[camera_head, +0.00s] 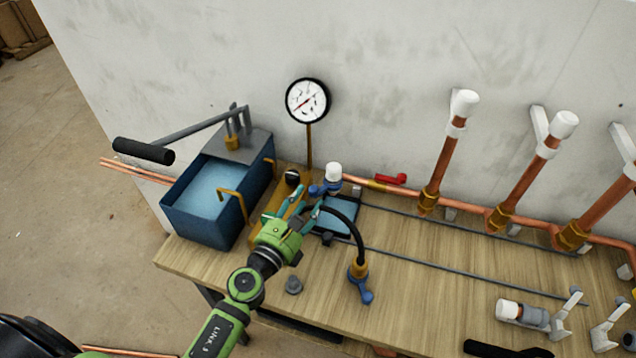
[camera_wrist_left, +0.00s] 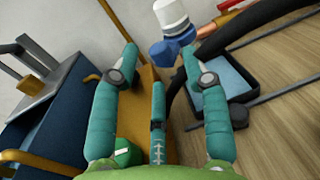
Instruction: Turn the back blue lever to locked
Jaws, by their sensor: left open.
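The back blue lever (camera_head: 325,189) sits on a valve under a white cap (camera_head: 333,171), at the back of the bench near the wall. In the left wrist view the blue lever (camera_wrist_left: 172,48) lies just beyond the fingertips, nearer the right finger. My left gripper (camera_head: 305,199) is open, its teal fingers pointing at this valve from the front left. I cannot tell whether a finger touches the lever. The left wrist view shows the same gripper (camera_wrist_left: 158,58) with nothing between its fingers. A second blue lever (camera_head: 363,291) hangs from a brass fitting nearer the front. My right gripper is not in view.
A blue water tank (camera_head: 205,225) with a black-handled pump arm stands left of the gripper. A black hose (camera_head: 350,227) arches close to its right, over a blue tray (camera_head: 335,222). A red lever (camera_head: 391,179) and copper pipes run along the wall. The bench middle is mostly clear.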

